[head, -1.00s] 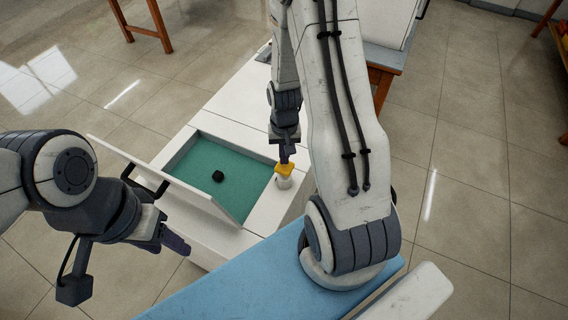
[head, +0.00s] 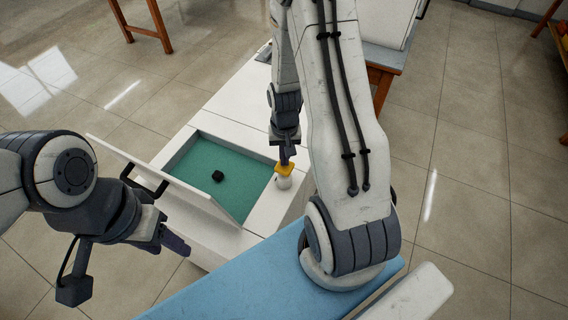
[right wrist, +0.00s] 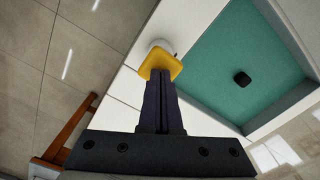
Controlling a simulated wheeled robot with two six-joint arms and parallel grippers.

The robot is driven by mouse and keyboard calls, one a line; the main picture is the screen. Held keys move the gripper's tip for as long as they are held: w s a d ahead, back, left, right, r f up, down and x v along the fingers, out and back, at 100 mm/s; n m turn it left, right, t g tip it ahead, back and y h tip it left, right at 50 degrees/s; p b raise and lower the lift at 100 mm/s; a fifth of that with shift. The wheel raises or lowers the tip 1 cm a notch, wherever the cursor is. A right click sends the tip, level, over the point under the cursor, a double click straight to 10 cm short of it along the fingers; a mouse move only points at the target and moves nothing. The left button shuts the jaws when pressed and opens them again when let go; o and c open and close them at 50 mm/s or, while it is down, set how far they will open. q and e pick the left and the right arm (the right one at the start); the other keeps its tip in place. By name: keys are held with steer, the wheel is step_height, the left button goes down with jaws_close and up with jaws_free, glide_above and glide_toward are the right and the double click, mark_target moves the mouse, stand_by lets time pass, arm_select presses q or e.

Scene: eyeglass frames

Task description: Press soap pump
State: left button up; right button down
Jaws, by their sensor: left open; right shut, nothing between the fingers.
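The soap pump is a small white bottle (head: 284,182) with a yellow top (head: 285,169). It stands upright on the white counter, just right of the open compartment. My right gripper (head: 286,158) is shut and empty, pointing down with its tips at the yellow top. In the right wrist view the closed fingers (right wrist: 161,85) reach the yellow top (right wrist: 160,63), and part of the white bottle (right wrist: 162,46) shows beyond it. Whether the top is pushed down cannot be told. My left gripper (head: 172,240) is open and empty, away from the pump, left of the counter.
The counter's compartment (head: 245,185) has a green floor and holds a small black object (head: 217,176). Its white lid (head: 150,170) with a black handle stands raised on the left. A blue surface (head: 240,285) lies in front. A wooden-legged table (head: 385,70) stands behind my right arm.

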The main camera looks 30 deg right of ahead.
steer(key=shift+f+b, duration=0.35)
steer(key=shift+f, duration=0.1)
stand_by(0.4)
steer(key=shift+f+b, duration=0.65)
steer(key=shift+f, duration=0.2)
steer(key=shift+r, duration=0.2)
steer(key=shift+r+p, duration=3.2)
steer(key=shift+r, duration=0.25)
stand_by(1.4)
